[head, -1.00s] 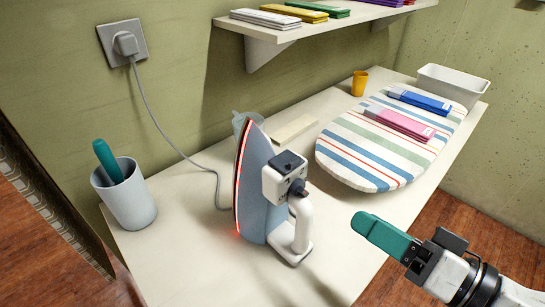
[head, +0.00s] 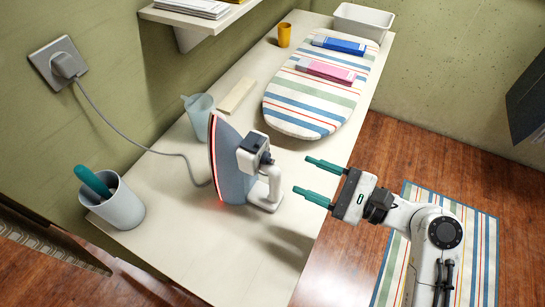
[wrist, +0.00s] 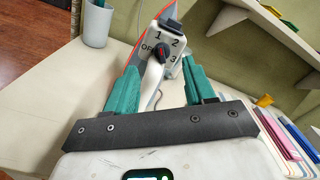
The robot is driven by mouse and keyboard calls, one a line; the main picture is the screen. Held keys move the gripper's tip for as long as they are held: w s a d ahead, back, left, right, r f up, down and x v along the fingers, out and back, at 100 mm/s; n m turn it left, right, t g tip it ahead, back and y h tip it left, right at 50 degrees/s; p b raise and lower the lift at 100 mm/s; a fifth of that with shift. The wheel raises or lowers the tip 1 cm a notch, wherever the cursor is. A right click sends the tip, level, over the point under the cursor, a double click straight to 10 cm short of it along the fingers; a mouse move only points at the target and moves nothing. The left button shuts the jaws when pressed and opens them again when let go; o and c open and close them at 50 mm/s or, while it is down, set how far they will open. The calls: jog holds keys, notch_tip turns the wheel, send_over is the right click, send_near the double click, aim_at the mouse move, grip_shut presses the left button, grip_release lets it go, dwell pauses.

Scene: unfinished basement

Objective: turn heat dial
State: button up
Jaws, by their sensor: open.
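The iron (head: 230,170) stands upright on its heel on the table, its soleplate edge glowing red. The dark heat dial (head: 266,158) is on its white body, facing my gripper. In the wrist view, the dial (wrist: 158,52) shows the marks OFF, 1, 2 and 3 around it; I cannot clearly tell which mark it points to. My gripper (head: 306,176) is open and empty, its two green fingers apart, to the right of the iron and short of the dial. In the wrist view, the dial appears between the fingertips (wrist: 160,68).
A grey cord runs from the iron to a wall socket (head: 60,60). A cup (head: 122,208) with a green-handled item stands left, a translucent jug (head: 200,116) behind the iron. The table (head: 235,265) front is clear.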

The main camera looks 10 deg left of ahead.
aim_at(271, 161)
jog(key=p+x, duration=0.1)
jog(key=x, duration=0.7)
jog(key=shift+c, duration=0.5)
jog(key=c, duration=0.9)
jog(key=shift+f, duration=0.1)
grip_shut()
